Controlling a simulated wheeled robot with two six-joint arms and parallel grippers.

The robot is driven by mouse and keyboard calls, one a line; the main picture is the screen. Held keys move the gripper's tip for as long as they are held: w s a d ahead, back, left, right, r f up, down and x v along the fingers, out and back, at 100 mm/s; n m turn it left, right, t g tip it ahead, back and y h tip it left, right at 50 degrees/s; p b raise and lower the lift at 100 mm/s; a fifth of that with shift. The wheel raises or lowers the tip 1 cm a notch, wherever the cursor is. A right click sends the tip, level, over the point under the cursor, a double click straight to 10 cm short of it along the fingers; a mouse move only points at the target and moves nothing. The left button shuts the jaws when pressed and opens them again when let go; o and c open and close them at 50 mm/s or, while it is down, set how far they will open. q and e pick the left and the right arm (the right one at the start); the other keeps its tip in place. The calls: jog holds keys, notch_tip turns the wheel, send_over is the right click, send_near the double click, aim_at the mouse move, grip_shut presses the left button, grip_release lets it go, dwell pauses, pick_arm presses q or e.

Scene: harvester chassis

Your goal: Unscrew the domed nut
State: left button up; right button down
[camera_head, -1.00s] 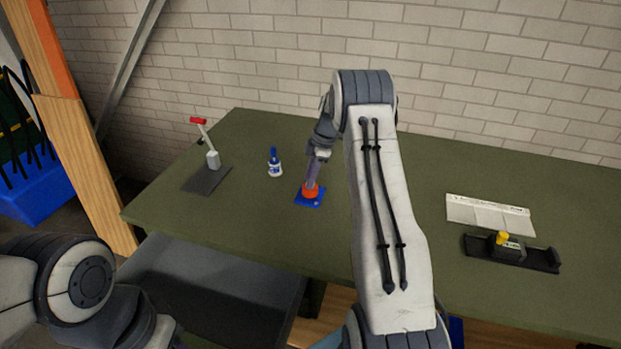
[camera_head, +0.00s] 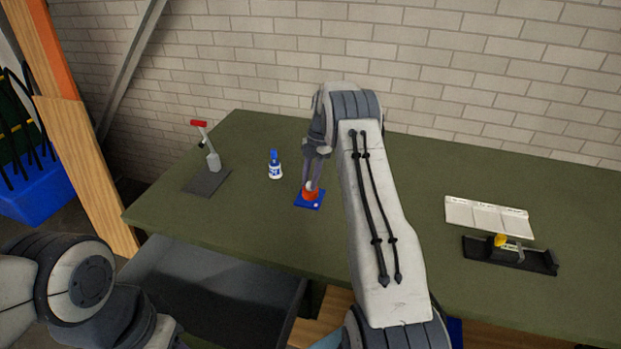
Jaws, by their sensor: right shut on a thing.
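A small orange-red piece (camera_head: 310,196) stands on a blue base plate (camera_head: 312,206) near the middle of the green table. My right gripper (camera_head: 312,187) points down onto it, with its fingers at the top of the orange piece. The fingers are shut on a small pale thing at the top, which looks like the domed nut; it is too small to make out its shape. My left arm shows at the lower left, and its gripper is out of view.
A blue-and-white bottle (camera_head: 275,166) stands left of the plate. A red-handled lever tool (camera_head: 208,150) on a dark plate is farther left. A white tray (camera_head: 487,216) and a black fixture with a yellow part (camera_head: 509,254) lie at right. The green table (camera_head: 240,215) is otherwise clear.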

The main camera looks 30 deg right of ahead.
jog(key=c, duration=0.9)
grip_release()
jog(key=shift+o, duration=0.2)
jog(key=m+t+b, duration=0.1)
jog(key=m, duration=0.3)
jog(key=shift+m+t, duration=0.3)
jog(key=shift+m, duration=0.4)
jog(key=shift+m+b, duration=0.4)
jog(key=shift+m, duration=0.3)
jog(key=m+t, duration=0.1)
jog(key=m, duration=0.1)
jog(key=shift+m+b, duration=0.35)
jog(key=shift+m, duration=0.05)
jog(key=shift+m+h, duration=0.3)
jog(key=shift+m, duration=0.1)
